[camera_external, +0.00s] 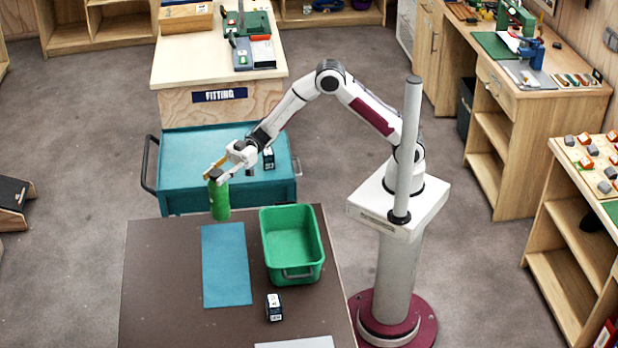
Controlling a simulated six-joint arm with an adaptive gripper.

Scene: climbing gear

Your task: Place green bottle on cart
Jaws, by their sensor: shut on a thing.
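The green bottle (219,200) has a dark cap and hangs upright from my gripper (216,174). My gripper is shut on it at the cap end. In the external view the bottle overlaps the near edge of the teal cart (186,142) and the far edge of the brown table. Its exact height and whether it touches anything cannot be told. The cart stands beyond the brown table and has a dark handle on its left side.
Another small dark box (268,158) sits on the cart's right side. A wooden bench (200,66) stands behind the cart. The cart's left top is clear.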

